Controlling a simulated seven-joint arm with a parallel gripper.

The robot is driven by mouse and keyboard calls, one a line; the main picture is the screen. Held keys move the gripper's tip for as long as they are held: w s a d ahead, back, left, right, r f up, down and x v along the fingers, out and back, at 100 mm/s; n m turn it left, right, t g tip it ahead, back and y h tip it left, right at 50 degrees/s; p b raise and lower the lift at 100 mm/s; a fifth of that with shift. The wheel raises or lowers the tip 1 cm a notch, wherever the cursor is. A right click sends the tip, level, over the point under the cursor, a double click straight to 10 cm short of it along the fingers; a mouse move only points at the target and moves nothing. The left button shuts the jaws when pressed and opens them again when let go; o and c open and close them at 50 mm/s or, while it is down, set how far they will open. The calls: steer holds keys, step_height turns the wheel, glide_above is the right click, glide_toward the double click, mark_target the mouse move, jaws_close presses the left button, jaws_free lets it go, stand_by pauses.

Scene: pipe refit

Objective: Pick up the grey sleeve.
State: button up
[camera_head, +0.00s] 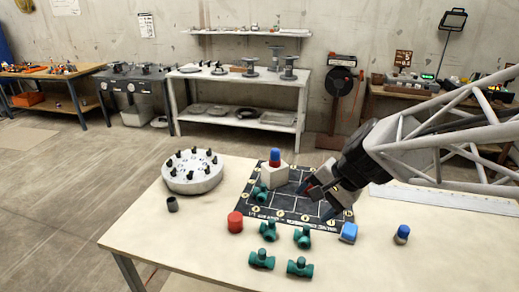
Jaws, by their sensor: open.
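My gripper (318,200) is over the right part of the black mat, well to the right of the sleeve. Its jaws are open, and I see nothing held between them. The arm and gripper hide part of the mat's right side.
The black mat (290,206) carries a white block (275,174) with a blue-and-red piece on top. A red cylinder (235,222), several green fittings (262,260) and a blue block (348,232) stand in front.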

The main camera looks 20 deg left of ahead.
steer(key=w+a+f+m+y, duration=0.2)
steer(key=w+a, duration=0.2)
steer(key=a, duration=0.4)
steer(key=w+a+f+m+y, duration=0.1)
steer(key=w+a+f+m, duration=0.1)
steer(key=w+a, duration=0.35)
steer(key=m+y, duration=0.3)
steer(key=m, duration=0.4)
glide_toward(176, 202)
steer(key=s+d+r, duration=0.1)
steer(key=d+r, duration=0.6)
steer(key=r, duration=0.1)
steer(key=a+f+m, duration=0.1)
steer(key=a+f, duration=0.2)
steer(key=a+f+m+t, duration=0.1)
steer(key=a+f+m, duration=0.1)
steer(key=a+f, duration=0.2)
steer(key=a+f+m+y, duration=0.1)
steer(key=a+f, duration=0.2)
steer(key=shift+w+a+f, duration=0.35)
steer(key=shift+w+f, duration=0.05)
steer(key=shift+x, duration=1.25)
steer(key=shift+r+x, duration=0.2)
steer(key=shift+x, duration=2.45)
steer(key=shift+c, duration=0.3)
steer(key=c, duration=0.9)
